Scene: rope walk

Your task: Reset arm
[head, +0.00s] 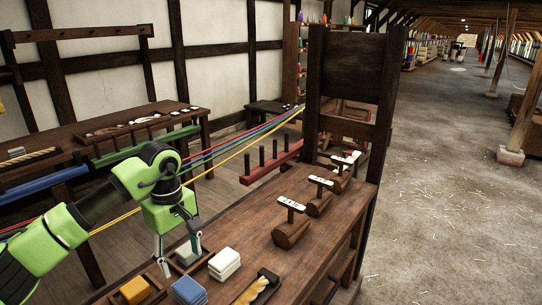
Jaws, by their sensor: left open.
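My left arm comes in from the left, bright green with dark joints. Its gripper (179,254) points down over the near end of the wooden bench (243,215). The fingers are open, above or beside a grey block (187,252) in a small wooden tray. I cannot tell whether a finger touches the block. My right gripper is not in view.
White blocks (225,263), a blue block (189,291), an orange block (135,290) and a rope sample (252,290) lie nearby. Labelled wooden tools (291,226) stand farther along. Coloured ropes (250,144) stretch behind my arm. Open floor (440,190) lies right.

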